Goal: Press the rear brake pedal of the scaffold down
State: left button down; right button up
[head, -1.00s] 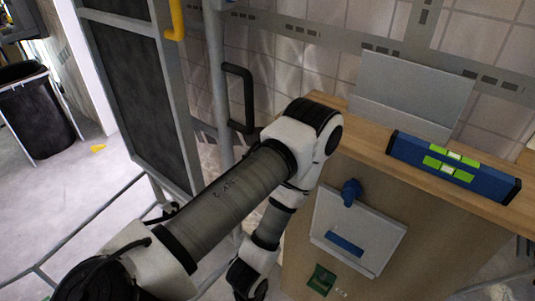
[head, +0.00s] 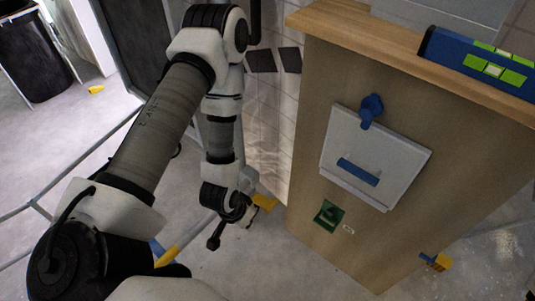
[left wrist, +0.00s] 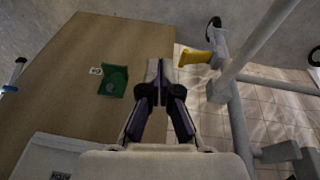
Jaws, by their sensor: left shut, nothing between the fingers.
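A yellow pedal (left wrist: 195,57) sticks out from the foot of a grey scaffold post (left wrist: 219,75) in the left wrist view, ahead of my gripper and to its right. A yellow piece also shows in the head view (head: 265,202), partly hidden behind my left gripper (head: 246,212). I cannot tell for sure that this is the rear brake pedal. In the left wrist view my left gripper's fingers (left wrist: 158,92) are shut with nothing between them. They appear apart from the pedal. My right gripper is not in view.
A wooden cabinet (head: 315,110) stands right of my left arm, with a grey panel (head: 378,145) and green fitting (head: 328,215) on its side. A blue level (head: 485,62) lies on top. A yellow-and-blue piece (head: 435,261) is low at right. A dark bin (head: 35,60) stands far left.

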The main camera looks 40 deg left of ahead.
pick_arm(q)
jog(key=w+a+f+t+b, duration=0.6)
jog(key=w+f+b, duration=0.5)
jog(key=b, duration=0.5)
jog(key=shift+w+a+m+h, duration=0.3)
jog(key=shift+w+a, duration=0.3)
jog(key=shift+a, duration=0.3)
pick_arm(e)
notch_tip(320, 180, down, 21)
pick_arm(q)
jog(key=shift+f, duration=0.15)
jog(key=b, duration=0.8)
send_over(273, 202)
jog(key=s, duration=0.2)
jog(key=f, duration=0.8)
jog(key=shift+s+a, duration=0.15)
jog(key=shift+a, duration=0.2)
notch_tip(273, 202, down, 3)
jog(key=shift+s+d+b, duration=0.15)
jog(key=shift+b, duration=0.75)
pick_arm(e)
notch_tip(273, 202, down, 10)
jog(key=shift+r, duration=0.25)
pick_arm(q)
jog(key=shift+d, duration=0.1)
